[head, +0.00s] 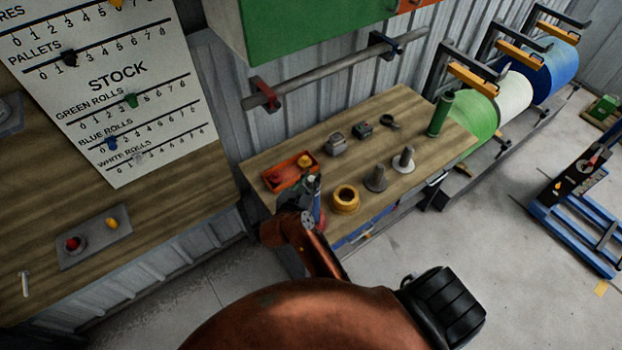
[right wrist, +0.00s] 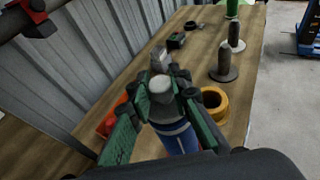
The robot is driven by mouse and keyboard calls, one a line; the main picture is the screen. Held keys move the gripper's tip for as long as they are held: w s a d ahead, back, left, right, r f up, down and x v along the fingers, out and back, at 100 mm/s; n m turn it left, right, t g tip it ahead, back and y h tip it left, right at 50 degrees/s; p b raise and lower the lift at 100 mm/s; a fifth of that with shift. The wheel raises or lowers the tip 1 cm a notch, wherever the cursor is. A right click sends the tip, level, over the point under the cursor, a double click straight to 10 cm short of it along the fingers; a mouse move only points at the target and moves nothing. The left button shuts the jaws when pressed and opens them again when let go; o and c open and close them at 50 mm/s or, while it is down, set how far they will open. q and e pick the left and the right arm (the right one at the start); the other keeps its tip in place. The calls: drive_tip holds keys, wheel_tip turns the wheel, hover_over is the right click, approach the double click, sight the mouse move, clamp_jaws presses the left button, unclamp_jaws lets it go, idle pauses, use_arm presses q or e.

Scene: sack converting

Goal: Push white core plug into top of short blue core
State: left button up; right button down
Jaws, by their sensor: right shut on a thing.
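The white core plug (right wrist: 160,85) sits between the fingertips of my right gripper (right wrist: 163,95), which is shut on it. The short blue core (right wrist: 180,140) stands directly below the plug in the right wrist view, with a pale band near its upper part. Whether the plug touches or has entered the core's top is hidden by the fingers. In the head view my right gripper (head: 308,188) is at the bench's near left edge, and the blue core (head: 318,210) shows as a narrow strip beside it. My left gripper is not in view.
A yellow ring (head: 345,199) stands right of the core, with two grey spindles (head: 376,180) beyond. An orange-red tray (head: 290,170) lies behind the gripper. A green core (head: 440,113) stands at the bench's far right. The bench's back middle holds small grey items (head: 336,144).

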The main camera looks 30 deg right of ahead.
drive_tip(key=c, duration=1.7)
unclamp_jaws()
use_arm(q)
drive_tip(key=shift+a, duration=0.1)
